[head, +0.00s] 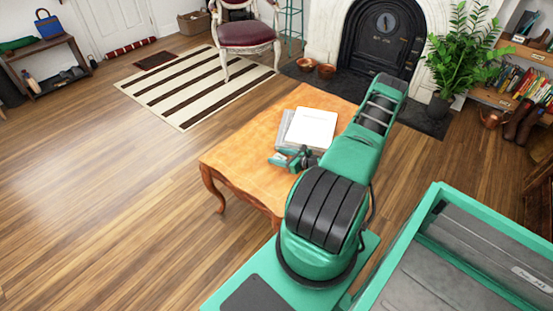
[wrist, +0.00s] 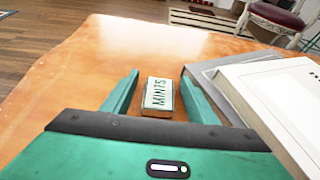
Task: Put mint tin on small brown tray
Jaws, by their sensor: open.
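The mint tin (wrist: 158,93), a small white box with dark green edges and the word MINTS, lies on the wooden table (head: 240,145) in the wrist view. My gripper (wrist: 159,98) is open, with one green finger on each side of the tin and a gap to each. In the head view my gripper (head: 291,159) is low over the table, beside the books, and the tin cannot be made out there. I cannot make out a small brown tray in either view; my arm hides part of the table.
A grey book (wrist: 212,68) and a white book (wrist: 275,95) lie stacked close to the right finger; the white book (head: 311,127) also shows in the head view. The table top left of the gripper is clear. A chair (head: 245,35) stands beyond the table.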

